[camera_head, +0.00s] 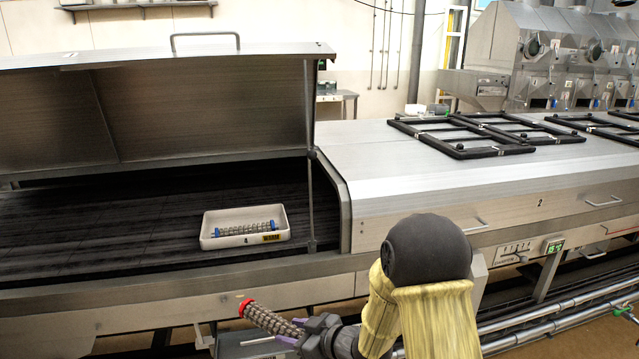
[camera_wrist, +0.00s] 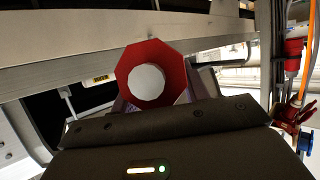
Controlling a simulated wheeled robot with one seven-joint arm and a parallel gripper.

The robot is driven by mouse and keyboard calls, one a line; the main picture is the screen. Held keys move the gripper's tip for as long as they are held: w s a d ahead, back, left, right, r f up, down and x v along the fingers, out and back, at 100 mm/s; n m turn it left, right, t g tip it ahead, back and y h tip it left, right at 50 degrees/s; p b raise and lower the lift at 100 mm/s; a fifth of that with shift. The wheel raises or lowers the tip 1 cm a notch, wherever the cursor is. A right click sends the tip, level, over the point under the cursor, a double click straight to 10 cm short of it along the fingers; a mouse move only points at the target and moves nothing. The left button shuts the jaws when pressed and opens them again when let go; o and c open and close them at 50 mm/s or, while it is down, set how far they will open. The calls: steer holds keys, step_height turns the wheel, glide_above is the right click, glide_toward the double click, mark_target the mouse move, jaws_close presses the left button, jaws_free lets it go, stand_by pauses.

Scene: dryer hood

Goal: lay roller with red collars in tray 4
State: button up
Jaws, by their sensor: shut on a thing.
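The roller with red collars (camera_head: 268,319) is held in my gripper (camera_head: 300,330) in front of the dryer's front edge. Its far end with one red collar points up and left in the head view. In the wrist view its red collar (camera_wrist: 153,78) with a pale round end faces the camera, above the dark gripper body. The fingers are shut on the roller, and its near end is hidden. Tray 4 (camera_head: 246,241) is a white tray on the dark bed under the raised hood, beyond and left of the gripper. A roller with blue collars (camera_head: 246,228) lies in it.
The hood (camera_head: 200,105) stands open over the dark bed (camera_head: 110,225), with a thin support post (camera_head: 309,160) at its right end. The bed left of the tray is clear. Black frames (camera_head: 480,135) lie on the closed cover to the right.

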steer(key=d+f+m+t+h+p, duration=0.1)
steer(key=d+f+m+t+h, duration=0.2)
steer(key=d, duration=0.7)
steer(key=d+f+m+t+h+p, duration=0.2)
steer(key=d+f+m+t+h, duration=0.1)
steer(key=d+f+m+h, duration=0.5)
step_height(320, 180, down, 2)
steer(key=d, duration=0.3)
steer(key=shift+s, duration=0.15)
steer(key=s+f, duration=0.4)
steer(key=f, duration=0.1)
steer(key=shift+f, duration=0.3)
steer(key=shift+s+a, duration=0.1)
steer(key=f, duration=0.2)
steer(key=s+f, duration=0.1)
steer(key=f, duration=0.2)
steer(key=shift+s+f, duration=0.3)
steer(key=shift+f, duration=0.05)
